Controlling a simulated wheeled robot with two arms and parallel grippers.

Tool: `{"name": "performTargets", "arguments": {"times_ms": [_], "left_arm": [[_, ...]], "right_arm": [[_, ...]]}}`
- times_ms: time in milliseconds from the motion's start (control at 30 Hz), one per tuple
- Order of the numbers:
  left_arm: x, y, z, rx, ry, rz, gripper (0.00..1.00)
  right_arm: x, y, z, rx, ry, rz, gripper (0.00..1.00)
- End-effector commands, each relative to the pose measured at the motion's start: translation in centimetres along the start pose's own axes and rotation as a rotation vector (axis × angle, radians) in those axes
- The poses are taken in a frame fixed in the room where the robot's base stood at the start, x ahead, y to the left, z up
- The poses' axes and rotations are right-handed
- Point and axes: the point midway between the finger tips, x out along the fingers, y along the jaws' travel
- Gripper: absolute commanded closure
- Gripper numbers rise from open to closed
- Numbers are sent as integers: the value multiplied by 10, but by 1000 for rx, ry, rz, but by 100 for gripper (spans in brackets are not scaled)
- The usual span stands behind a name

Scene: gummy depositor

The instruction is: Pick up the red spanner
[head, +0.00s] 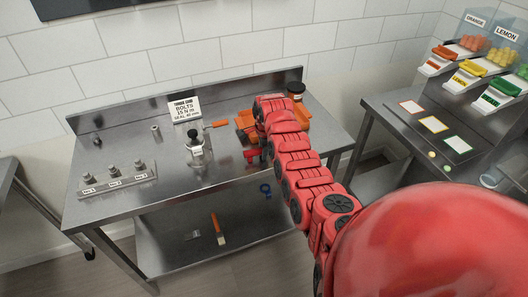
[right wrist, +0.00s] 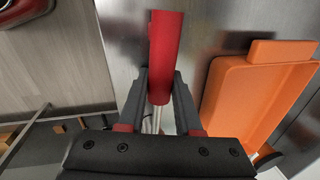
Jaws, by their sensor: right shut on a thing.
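The red spanner shows in the right wrist view as a long red handle (right wrist: 165,55) between the two dark fingers of my right gripper (right wrist: 160,100). A thin pale metal part shows below the handle, between the fingers. My right gripper is shut on the spanner. In the head view a small red piece (head: 251,156) shows near the front of the steel table (head: 170,205), beside my right arm. My arm hides most of the right gripper there, so I cannot tell whether the spanner touches the table. My left gripper is not in view.
An orange tray (right wrist: 255,95) lies close to the right of the gripper. A metal device with an orange handle (head: 198,145), a sign (head: 184,109), a dark-lidded jar (head: 296,91) and a bolt rack (head: 115,181) stand on the table. A brush (head: 218,230) lies on the lower shelf.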

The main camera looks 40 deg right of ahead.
Motion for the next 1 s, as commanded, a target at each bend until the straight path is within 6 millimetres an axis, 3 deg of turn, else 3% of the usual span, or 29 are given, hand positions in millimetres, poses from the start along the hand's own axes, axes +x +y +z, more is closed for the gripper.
{"name": "performTargets", "arguments": {"times_ms": [167,267,300,500,600,800,1000], "left_arm": [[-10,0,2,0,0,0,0],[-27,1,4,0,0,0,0],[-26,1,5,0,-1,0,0],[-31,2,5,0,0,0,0],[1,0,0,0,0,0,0],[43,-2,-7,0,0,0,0],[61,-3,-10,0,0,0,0]], "right_arm": [[-10,-4,1,-1,0,-7,100],[-24,-8,2,-2,-1,-11,100],[-32,-6,1,0,-1,-9,100],[-38,19,0,2,-2,-5,100],[-55,36,0,1,-3,-3,100],[-67,75,0,7,-9,2,100],[-72,111,1,3,-6,-1,100]]}}
